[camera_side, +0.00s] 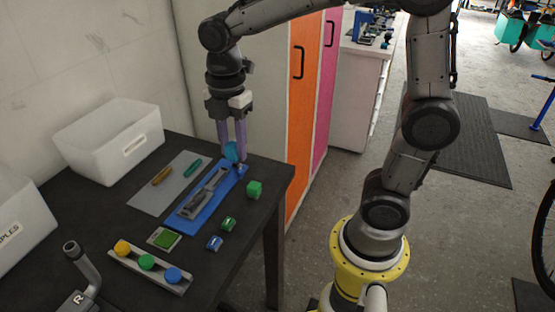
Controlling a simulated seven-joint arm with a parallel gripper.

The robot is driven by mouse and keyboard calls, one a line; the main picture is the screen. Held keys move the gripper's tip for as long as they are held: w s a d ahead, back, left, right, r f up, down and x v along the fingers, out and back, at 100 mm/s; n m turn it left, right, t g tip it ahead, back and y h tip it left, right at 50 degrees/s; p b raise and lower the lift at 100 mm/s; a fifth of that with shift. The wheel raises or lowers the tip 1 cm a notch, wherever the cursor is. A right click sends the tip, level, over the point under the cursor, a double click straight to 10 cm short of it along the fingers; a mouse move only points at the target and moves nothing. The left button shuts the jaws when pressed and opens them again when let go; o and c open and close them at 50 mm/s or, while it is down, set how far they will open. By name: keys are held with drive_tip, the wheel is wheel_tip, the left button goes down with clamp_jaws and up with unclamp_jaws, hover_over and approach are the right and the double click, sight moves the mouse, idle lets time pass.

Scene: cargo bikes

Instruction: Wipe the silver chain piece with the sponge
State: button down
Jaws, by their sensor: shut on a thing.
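The silver chain piece (203,196) lies lengthwise on a blue mat (187,217) on the dark table. My gripper (233,155) points down over the far right end of the mat, with its purple fingers shut on a small teal-blue piece that looks like the sponge (231,151). The sponge is just beyond the far end of the chain piece, low over the mat. I cannot tell whether it touches the mat or the chain. The fingers hide part of it.
A grey mat (150,200) holds two small pieces on the left. White bins (105,140) stand behind; a tray (125,258) with coloured knobs is in front.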

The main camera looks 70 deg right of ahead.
drive_tip(key=w+a+f, duration=0.2)
drive_tip(key=w+a, duration=0.1)
drive_tip(key=w, duration=0.6)
hover_over(188, 205)
wheel_tip(188, 205, down, 5)
drive_tip(key=shift+n, duration=0.3)
drive_tip(key=shift+s+d+f, duration=0.1)
drive_tip(key=shift+f, duration=3.3)
drive_tip(key=shift+d+f, duration=0.2)
drive_tip(key=shift+f, duration=0.1)
drive_tip(key=shift+d, duration=1.5)
drive_tip(key=shift+a+f, duration=0.1)
drive_tip(key=shift+a, duration=1.55)
drive_tip(key=shift+a+r, duration=0.1)
drive_tip(key=shift+r, duration=0.15)
wheel_tip(188, 205, up, 8)
drive_tip(key=shift+f, duration=0.2)
